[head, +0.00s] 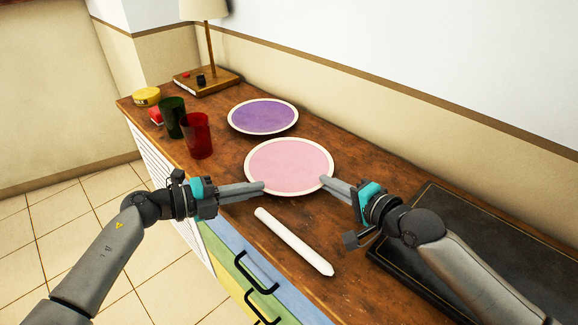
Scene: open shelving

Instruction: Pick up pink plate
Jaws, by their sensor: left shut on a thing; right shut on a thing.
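The pink plate (290,165) is round with a pale cream rim and appears in the middle of the head view, over the wooden cabinet top. My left gripper (262,187) is shut on the plate's rim at its lower left. My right gripper (324,182) is shut on the rim at its lower right. The plate looks about level. I cannot tell whether it touches the wood or is slightly raised.
A purple plate (263,116) lies behind the pink one. A red cup (197,136) and a green cup (172,117) stand to the left. A white rod (293,241) lies in front. A dark flat case (470,250) lies at right; a lamp (208,40) stands at back.

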